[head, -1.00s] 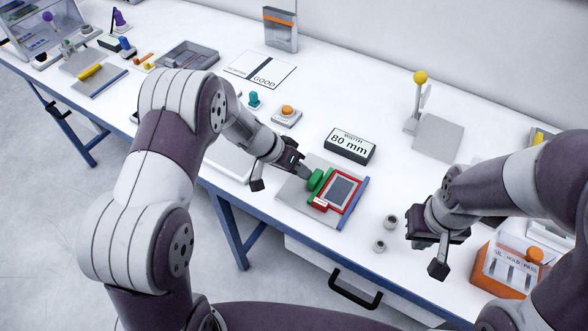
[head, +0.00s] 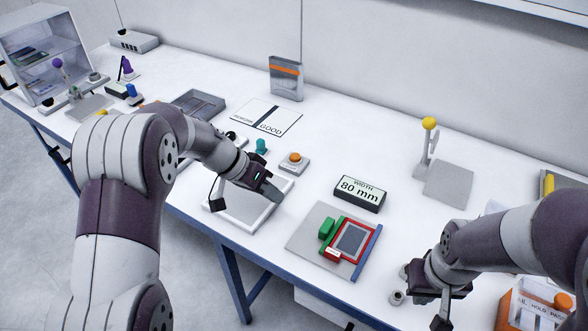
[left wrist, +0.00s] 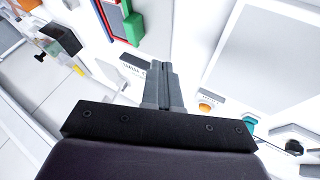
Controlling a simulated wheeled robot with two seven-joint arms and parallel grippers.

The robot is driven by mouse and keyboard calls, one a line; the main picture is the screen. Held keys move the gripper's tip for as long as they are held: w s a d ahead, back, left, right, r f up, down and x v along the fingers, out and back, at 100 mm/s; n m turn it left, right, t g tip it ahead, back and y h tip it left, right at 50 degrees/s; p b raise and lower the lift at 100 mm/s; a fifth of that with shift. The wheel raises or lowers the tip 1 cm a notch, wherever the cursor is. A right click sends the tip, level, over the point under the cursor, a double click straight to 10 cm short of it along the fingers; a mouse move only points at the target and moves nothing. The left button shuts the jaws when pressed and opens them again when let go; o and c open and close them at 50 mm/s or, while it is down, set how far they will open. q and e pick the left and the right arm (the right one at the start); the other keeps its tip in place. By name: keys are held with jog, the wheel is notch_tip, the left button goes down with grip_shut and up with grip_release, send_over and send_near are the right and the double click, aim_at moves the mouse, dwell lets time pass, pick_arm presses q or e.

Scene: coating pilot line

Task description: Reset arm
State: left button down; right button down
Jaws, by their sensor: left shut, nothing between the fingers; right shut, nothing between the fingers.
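My left gripper (head: 277,196) is shut and empty above the right edge of a white-framed grey plate (head: 248,208). In the left wrist view its closed fingers (left wrist: 162,85) hold nothing. To its right, a red-framed dark panel (head: 353,240) and a green block (head: 326,228) sit on a grey board with a blue edge strip (head: 366,253). The left gripper is apart from them. My right gripper (head: 440,310) is shut at the lower right, near the small grey cylinders (head: 397,297); its fingertips show only partly.
A black "80 mm" display (head: 360,193) stands behind the board. An orange button box (head: 294,162) and a teal knob (head: 261,146) stand beyond my left gripper. A yellow-ball lever (head: 429,124) rises at the back right. An orange box (head: 530,305) is at lower right.

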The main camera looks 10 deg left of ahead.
pick_arm(q)
jog(key=s+a+f+n+y, duration=0.2)
jog(key=s+n, duration=0.1)
jog(key=s+a+f+n+g+y, duration=0.1)
jog(key=s+a+f+n, duration=0.1)
jog(key=shift+s, duration=0.25)
jog(key=s+a+r+y, duration=0.1)
jog(key=s+y, duration=0.3)
jog(key=s, duration=0.9)
jog(key=shift+a+r+n, duration=0.3)
jog(key=shift+r, duration=0.25)
